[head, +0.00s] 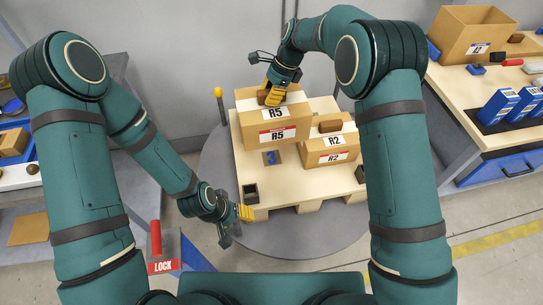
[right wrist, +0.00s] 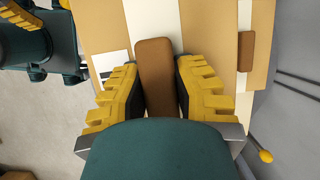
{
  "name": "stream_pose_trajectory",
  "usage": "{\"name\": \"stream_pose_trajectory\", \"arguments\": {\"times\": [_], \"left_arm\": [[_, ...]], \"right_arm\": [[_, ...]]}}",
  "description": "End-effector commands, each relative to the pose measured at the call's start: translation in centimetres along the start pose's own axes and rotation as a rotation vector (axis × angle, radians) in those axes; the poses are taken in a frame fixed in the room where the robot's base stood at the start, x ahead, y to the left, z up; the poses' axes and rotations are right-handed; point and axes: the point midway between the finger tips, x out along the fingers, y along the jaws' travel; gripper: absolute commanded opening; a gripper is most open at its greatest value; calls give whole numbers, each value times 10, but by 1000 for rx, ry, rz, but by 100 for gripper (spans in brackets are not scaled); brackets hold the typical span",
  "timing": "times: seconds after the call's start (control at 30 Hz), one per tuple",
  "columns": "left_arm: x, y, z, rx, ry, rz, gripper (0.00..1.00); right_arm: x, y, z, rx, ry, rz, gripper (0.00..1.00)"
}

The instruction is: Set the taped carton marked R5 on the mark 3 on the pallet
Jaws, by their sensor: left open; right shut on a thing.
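The taped carton R5 (head: 273,134) is a tan box with R5 labels and a brown block on top. My right gripper (head: 273,92) is shut on that block (right wrist: 155,70), which shows between its yellow fingers (right wrist: 162,95) in the right wrist view. The carton is upright at the back left of the pallet (head: 298,188); I cannot tell whether it touches the boards. My left gripper (head: 245,212) is open and empty by the pallet's front left corner.
Carton R2 (head: 331,148) stands close to the right of R5 on the pallet. A small dark holder (head: 250,193) is at the front left corner. A yellow-tipped post (head: 218,92) stands behind left. A red LOCK lever (head: 155,240) is at lower left. The pallet's front middle is clear.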

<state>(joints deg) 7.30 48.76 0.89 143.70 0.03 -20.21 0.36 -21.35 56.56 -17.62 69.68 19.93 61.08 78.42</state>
Motion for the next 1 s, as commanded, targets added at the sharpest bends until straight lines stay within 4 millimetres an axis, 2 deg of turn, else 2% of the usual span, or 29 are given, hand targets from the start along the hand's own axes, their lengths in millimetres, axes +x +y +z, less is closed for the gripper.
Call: {"name": "stream_pose_trajectory", "arguments": {"times": [0.17,0.7,1.0], "left_arm": [[4,-1,1,1,-3,0,57],[19,-7,4,4,-8,1,57],[22,-8,4,4,-6,1,57]], "right_arm": [[14,-2,-5,26,-3,-13,0],[109,-2,-44,23,-2,-12,0],[125,-2,-51,21,-2,-13,0]]}}
